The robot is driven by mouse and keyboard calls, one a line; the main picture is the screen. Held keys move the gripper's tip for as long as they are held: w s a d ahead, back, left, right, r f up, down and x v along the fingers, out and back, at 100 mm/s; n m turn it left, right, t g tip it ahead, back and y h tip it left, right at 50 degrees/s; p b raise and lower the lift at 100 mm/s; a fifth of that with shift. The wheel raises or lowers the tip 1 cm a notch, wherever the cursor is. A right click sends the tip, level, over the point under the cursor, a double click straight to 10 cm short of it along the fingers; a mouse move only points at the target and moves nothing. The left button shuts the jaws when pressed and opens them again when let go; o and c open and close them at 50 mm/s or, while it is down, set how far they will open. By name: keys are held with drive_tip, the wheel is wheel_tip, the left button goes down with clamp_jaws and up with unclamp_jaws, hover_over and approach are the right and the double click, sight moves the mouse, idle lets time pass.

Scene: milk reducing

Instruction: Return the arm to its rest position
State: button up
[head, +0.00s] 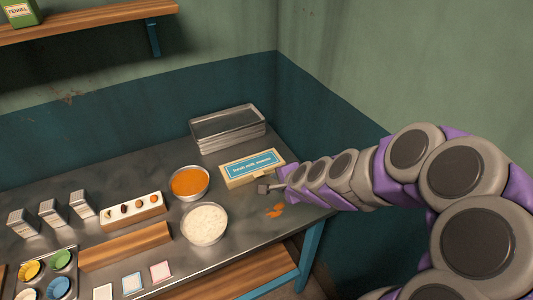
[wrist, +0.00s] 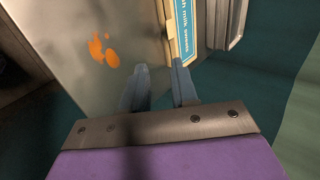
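My arm reaches in from the right of the head view, with purple and grey links that are mine. My gripper (head: 264,188) is at the right end of the metal table, close to the box labelled "fresh milk sweets" (head: 252,168). In the wrist view my gripper (wrist: 160,75) shows two blue-grey fingers with a gap between them and nothing seen in the gap. The box (wrist: 189,30) is just beyond the right finger in that view; I cannot tell whether they touch.
The metal table (head: 240,237) holds a bowl of orange food (head: 189,182), a bowl of white food (head: 204,224) and stacked trays (head: 228,129). Orange spots (head: 275,210) mark the surface near my gripper. A wooden shelf (head: 90,20) hangs above. A teal wall stands behind.

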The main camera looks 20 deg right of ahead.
drive_tip(key=s+a+r+n+g, duration=0.2)
drive_tip(key=s+a+n+g, duration=0.3)
drive_tip(key=s, duration=0.6)
drive_tip(key=s+a+r+n+g, duration=0.2)
drive_tip(key=s+a+n+g, duration=0.1)
drive_tip(key=s+n, duration=0.6)
drive_tip(key=s+d+r+n+g+h, duration=0.1)
drive_tip(key=s+d+r+g+h, duration=0.1)
drive_tip(key=s, duration=1)
drive_tip(key=shift+s+d+n+g, duration=0.4)
drive_tip(key=shift+d, duration=0.45)
